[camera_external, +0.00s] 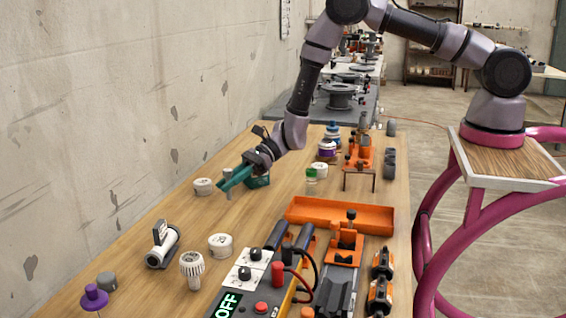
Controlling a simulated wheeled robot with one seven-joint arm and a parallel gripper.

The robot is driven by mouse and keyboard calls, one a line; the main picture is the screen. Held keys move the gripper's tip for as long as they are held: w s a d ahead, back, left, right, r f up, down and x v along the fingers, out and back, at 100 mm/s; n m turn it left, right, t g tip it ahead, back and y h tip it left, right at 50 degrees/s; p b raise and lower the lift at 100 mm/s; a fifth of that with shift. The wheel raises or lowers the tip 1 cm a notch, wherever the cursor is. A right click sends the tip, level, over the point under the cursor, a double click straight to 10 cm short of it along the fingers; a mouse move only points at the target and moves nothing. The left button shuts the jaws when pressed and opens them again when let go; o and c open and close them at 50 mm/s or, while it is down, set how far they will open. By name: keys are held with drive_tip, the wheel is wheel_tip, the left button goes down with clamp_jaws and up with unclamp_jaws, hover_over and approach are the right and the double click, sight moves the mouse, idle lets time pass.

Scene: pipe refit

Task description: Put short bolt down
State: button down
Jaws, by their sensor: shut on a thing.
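My gripper (234,179) has teal fingers and hangs low over the left part of the wooden table, near the wall. It is shut on a small pale grey piece (228,193) that shows just below the fingertips, which I take to be the short bolt. The fingers hide most of it, and I cannot tell whether it touches the table. A white round fitting (204,187) stands just left of the fingertips.
An orange tray (340,214) lies right of the table's middle. Bare wood (245,215) lies between gripper and tray.

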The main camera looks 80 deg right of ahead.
sight(229, 198)
drive_tip(key=shift+f, duration=2.6)
drive_tip(key=c, duration=0.8)
unclamp_jaws()
drive_tip(key=shift+f, duration=0.1)
drive_tip(key=shift+c, duration=0.2)
